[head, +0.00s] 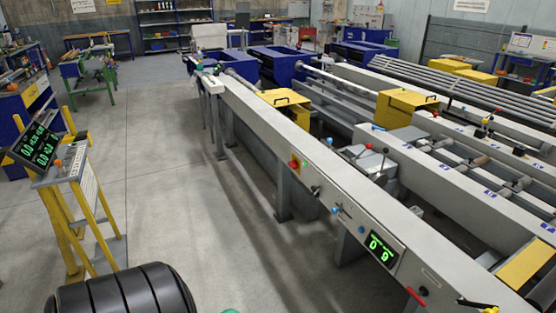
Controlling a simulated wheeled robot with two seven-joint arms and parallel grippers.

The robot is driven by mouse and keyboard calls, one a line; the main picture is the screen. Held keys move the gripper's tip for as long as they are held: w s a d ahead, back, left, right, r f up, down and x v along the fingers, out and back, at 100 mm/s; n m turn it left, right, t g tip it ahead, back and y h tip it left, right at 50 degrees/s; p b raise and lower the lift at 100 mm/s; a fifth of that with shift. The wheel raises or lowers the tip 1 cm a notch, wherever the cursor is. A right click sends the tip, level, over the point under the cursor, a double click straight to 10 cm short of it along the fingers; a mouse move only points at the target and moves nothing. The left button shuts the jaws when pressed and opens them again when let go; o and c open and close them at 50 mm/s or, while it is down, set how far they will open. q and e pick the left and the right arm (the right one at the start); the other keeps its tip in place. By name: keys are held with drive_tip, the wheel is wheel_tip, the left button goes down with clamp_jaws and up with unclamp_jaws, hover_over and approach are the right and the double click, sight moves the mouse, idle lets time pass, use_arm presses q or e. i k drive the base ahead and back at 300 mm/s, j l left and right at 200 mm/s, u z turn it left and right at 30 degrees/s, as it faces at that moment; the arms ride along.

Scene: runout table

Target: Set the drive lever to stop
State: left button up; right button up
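A long grey runout table (262,130) runs from the lower right to the back. Several levers show on it, and I cannot tell which is the drive lever. A red-handled lever (415,296) sits on the front face at the lower right. A blue-tipped lever (336,210) is further left on the same face, and a black knob (315,190) is beyond it. A black-balled lever (384,152) stands on a carriage behind the beam. A black lever (476,303) is at the bottom right edge. Neither gripper is in view.
A lit green display (381,250) and a red button (294,163) are on the beam's front. A yellow stand (75,205) with a digital readout (36,146) is at the left. The grey floor (165,190) between stand and table is clear.

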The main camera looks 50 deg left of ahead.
sight(315, 189)
drive_tip(key=u, duration=1.35)
